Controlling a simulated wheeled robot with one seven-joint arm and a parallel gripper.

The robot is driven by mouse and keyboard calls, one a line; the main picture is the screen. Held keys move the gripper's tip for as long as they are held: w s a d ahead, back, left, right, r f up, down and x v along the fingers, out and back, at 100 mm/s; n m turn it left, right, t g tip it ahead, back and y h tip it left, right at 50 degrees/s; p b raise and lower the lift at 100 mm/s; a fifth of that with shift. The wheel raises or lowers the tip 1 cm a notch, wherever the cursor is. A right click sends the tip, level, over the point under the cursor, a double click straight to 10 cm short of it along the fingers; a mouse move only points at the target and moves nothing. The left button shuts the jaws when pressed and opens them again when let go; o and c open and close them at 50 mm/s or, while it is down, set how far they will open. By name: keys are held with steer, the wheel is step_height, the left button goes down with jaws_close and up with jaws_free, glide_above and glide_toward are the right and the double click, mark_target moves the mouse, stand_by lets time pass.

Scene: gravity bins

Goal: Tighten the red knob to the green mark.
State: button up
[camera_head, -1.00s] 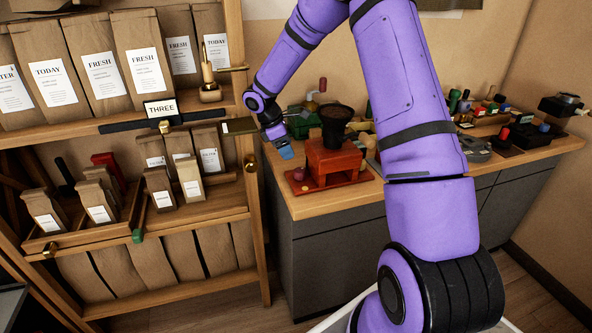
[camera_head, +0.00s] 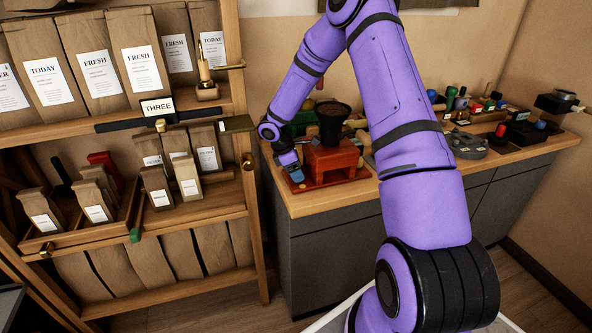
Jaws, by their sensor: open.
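A red grinder-like box (camera_head: 333,157) with a dark round hopper (camera_head: 332,112) on top stands on a red base (camera_head: 340,184) on the counter. My gripper (camera_head: 295,175) points down at the left end of this base, left of the box. Its blue fingertips are low over the base, and I cannot tell if they touch anything. The small rounded knob at that end of the base is hidden behind my gripper. I cannot make out a green mark there.
A wooden shelf (camera_head: 210,207) of labelled paper bags stands close on the left. Small tools and coloured knobs crowd the back and right of the counter, including a grey round device (camera_head: 466,144) and a black box (camera_head: 526,133). The counter's front edge (camera_head: 345,206) is clear.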

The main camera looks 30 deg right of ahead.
steer(key=c, duration=0.9)
steer(key=shift+m, duration=0.3)
steer(key=shift+w+m+g+y, duration=0.1)
steer(key=shift+m+g+y, duration=0.3)
steer(key=shift+m, duration=0.8)
steer(key=shift+m+g+y, duration=0.3)
steer(key=shift+m+g, duration=0.1)
steer(key=shift+m, duration=0.8)
steer(key=shift+d, duration=0.1)
steer(key=o, duration=0.9)
